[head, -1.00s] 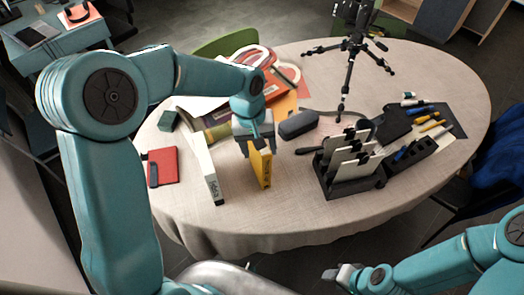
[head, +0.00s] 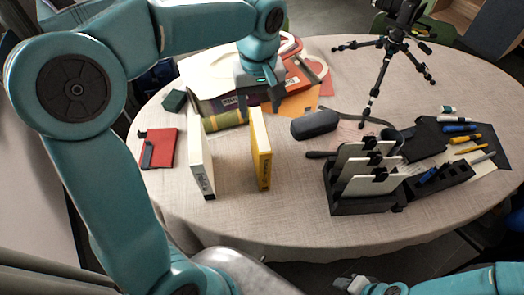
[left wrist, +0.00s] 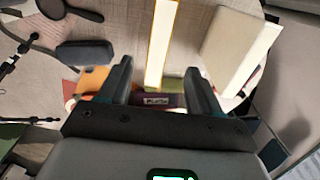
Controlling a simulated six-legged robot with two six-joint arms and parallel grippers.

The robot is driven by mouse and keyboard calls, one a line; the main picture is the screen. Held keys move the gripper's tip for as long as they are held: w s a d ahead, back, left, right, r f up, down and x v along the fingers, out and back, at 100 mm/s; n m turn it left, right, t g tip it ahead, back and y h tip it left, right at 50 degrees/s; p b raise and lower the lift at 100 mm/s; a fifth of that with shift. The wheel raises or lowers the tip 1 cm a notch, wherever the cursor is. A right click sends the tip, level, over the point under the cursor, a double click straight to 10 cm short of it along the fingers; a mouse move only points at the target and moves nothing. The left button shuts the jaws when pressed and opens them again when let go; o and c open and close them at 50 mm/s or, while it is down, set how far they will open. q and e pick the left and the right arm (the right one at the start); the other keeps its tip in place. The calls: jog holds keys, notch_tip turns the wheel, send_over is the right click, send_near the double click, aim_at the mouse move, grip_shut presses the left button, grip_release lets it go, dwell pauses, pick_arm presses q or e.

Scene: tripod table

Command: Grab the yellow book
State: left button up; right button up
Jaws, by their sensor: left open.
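The yellow book (head: 262,152) stands upright on the table, its yellow cover and spine facing front right. In the left wrist view the yellow book (left wrist: 161,45) shows its pale page edge, in line with the gap between my fingers. My left gripper (head: 259,92) is open and empty, above and behind the book in the head view, apart from it. Both its fingers show in the left wrist view (left wrist: 157,72). My right gripper (head: 352,284) is low at the bottom edge, clear of the table; its jaws are too small to read.
A white book (head: 200,160) stands left of the yellow one, with a gap between. A dark case (head: 314,124) and a black file holder (head: 362,205) lie to the right. A red notebook (head: 160,148) is at left. A tripod (head: 385,65) stands behind. The table front is clear.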

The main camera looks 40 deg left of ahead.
aim_at(259, 129)
pick_arm(q)
jog(key=f, duration=0.5)
jog(key=shift+w+f, duration=0.35)
jog(key=shift+f, duration=0.25)
jog(key=shift+s+f, duration=0.15)
jog(key=shift+s, duration=0.15)
jog(key=f, duration=0.5)
jog(key=shift+w+a, duration=0.1)
jog(key=shift+w, duration=0.25)
jog(key=shift+s, duration=0.1)
jog(key=shift+s+r, duration=0.1)
jog(key=shift+s, duration=0.1)
jog(key=shift+w, duration=0.25)
jog(key=c, duration=0.9)
jog(key=shift+s, duration=0.15)
grip_shut()
